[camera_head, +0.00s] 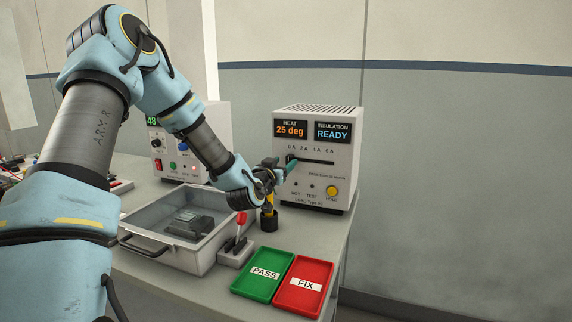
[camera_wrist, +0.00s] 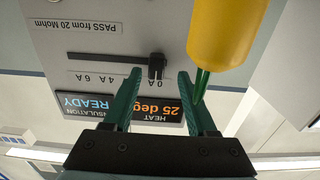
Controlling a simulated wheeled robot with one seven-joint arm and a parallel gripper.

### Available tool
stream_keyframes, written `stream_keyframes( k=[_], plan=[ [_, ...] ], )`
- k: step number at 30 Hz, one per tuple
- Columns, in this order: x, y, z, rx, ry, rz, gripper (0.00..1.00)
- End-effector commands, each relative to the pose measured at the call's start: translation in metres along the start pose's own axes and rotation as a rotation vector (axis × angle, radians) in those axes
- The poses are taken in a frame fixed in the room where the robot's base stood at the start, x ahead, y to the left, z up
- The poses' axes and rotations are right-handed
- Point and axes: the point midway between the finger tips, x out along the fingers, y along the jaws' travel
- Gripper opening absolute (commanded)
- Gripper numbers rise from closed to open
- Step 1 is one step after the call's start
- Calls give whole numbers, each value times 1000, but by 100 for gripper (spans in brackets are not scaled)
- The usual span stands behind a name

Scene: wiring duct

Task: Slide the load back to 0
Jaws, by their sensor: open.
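The tester (camera_head: 318,150) is a pale box with a horizontal slot under the marks 0 A to 6 A. It shows upside down in the wrist view (camera_wrist: 95,40). Its dark slider knob (camera_wrist: 157,66) sits at the 0 A end of the slot. My gripper (camera_wrist: 158,84) is open, with one green finger on each side of the knob and gaps visible between. In the head view my gripper (camera_head: 291,168) is at the left end of the slot and partly covers it. The 2 A mark is hidden in the wrist view.
A yellow-handled tool (camera_head: 268,207) stands in a black holder below my gripper; it looms close in the wrist view (camera_wrist: 226,30). A red-knobbed lever (camera_head: 240,220), a metal tray (camera_head: 160,228), a green PASS tray (camera_head: 263,275) and a red FIX tray (camera_head: 304,287) stand nearby.

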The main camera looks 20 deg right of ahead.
Motion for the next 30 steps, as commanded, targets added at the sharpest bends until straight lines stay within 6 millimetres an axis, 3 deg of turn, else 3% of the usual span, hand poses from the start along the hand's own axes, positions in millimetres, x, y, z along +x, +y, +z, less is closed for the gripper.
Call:
stream_keyframes(
  k=[6, 12, 30],
  plan=[
    [-45, 0, 3, 3, 0, -1, 57],
    [-73, -1, 2, 2, 0, -1, 57],
    [-81, -1, 0, 0, 0, -1, 57]
  ],
)
